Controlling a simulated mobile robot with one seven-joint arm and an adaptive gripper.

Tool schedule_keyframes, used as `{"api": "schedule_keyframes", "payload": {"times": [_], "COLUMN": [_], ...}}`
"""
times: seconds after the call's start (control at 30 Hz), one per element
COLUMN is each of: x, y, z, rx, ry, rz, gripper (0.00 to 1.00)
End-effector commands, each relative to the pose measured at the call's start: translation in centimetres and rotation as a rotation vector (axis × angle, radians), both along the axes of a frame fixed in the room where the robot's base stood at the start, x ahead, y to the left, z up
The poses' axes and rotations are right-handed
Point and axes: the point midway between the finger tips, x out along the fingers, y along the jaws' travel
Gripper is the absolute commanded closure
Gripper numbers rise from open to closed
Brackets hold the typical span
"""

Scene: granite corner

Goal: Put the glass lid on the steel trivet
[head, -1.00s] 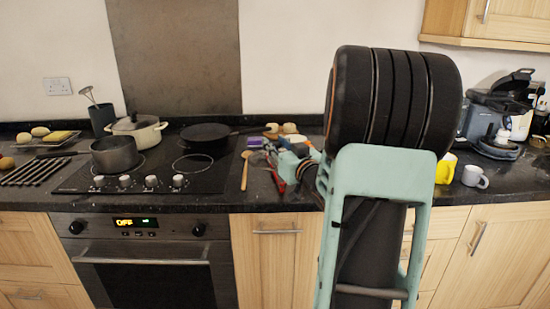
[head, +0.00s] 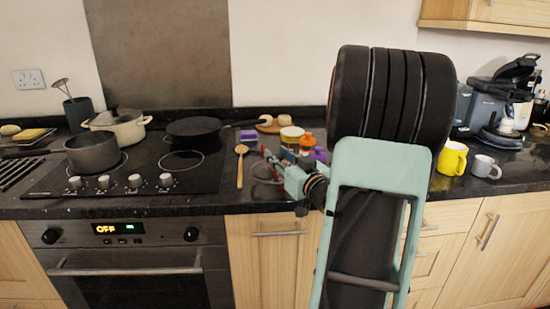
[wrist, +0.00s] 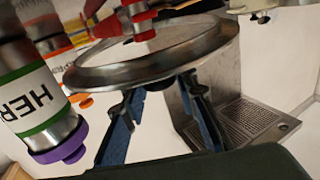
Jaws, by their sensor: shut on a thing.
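The glass lid (wrist: 110,73), a clear disc with a steel rim, fills the upper middle of the wrist view. My gripper (wrist: 158,88) has its two blue fingers closed at the lid's dark knob and holds it. In the head view my gripper (head: 277,165) is over the counter right of the hob, partly hidden by my arm; the lid is hard to make out there. A rack of parallel bars (head: 17,172), perhaps the steel trivet, lies left of the hob, cut off by the picture edge.
A saucepan (head: 92,152), a cream pot (head: 130,131) and a frying pan (head: 193,128) stand on the hob. A wooden spoon (head: 240,170) lies beside it. A herb jar (wrist: 35,95) is close to the lid. Mugs (head: 453,158) stand right of my arm.

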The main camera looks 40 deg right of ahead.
Motion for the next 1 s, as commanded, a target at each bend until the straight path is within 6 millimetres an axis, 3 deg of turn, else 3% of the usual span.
{"api": "schedule_keyframes", "payload": {"times": [0.27,0.3,0.43,0.83,1.0], "x": [0.0,0.0,0.0,0.0,-3.1], "y": [0.0,0.0,0.0,0.0,0.5], "z": [-0.3,-0.3,-0.2,-0.2,0.1], "rx": [-0.001,0.000,0.000,0.001,-0.001], "ry": [-0.002,0.000,0.000,0.000,0.001], "rz": [-0.001,-0.001,-0.001,-0.001,-0.004], "gripper": [1.00,0.71,0.57,0.56,0.56]}}
